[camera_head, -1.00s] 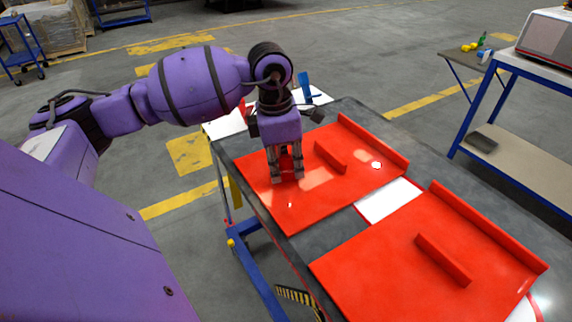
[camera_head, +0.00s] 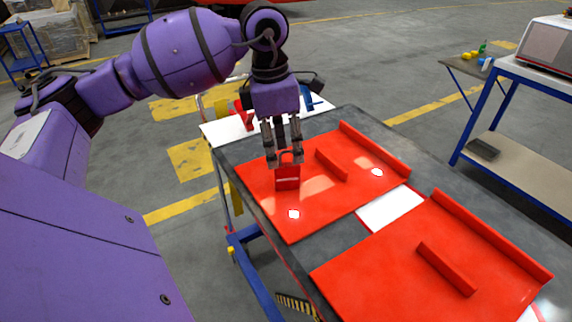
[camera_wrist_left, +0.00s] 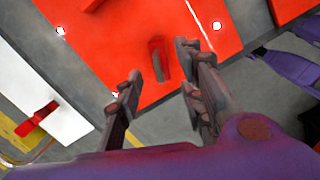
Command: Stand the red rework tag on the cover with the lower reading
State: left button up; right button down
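The red rework tag (camera_head: 288,181) stands upright on the farther red cover (camera_head: 325,207), near its left side. My left gripper (camera_head: 285,160) is just above the tag, with its fingers at the tag's top. In the left wrist view the fingers (camera_wrist_left: 158,70) are spread apart, and the tag (camera_wrist_left: 158,58) stands between and beyond them with gaps on both sides. A second red cover (camera_head: 385,268) lies nearer on the same table. No reading can be made out on either cover. My right gripper cannot be made out.
Both covers have a raised rib and a raised far edge. A white plate (camera_head: 392,208) lies between them. A white surface (camera_head: 228,131) at the table's far end holds a red piece (camera_head: 243,115) and a blue piece (camera_head: 308,97). A blue-framed bench (camera_head: 520,145) stands at right.

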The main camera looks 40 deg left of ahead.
pick_arm(q)
jog(key=shift+s+a+r, duration=0.1)
jog(key=shift+r, duration=0.95)
jog(key=shift+s+a+r, duration=0.1)
jog(key=shift+r, duration=0.95)
jog(key=shift+f, duration=0.1)
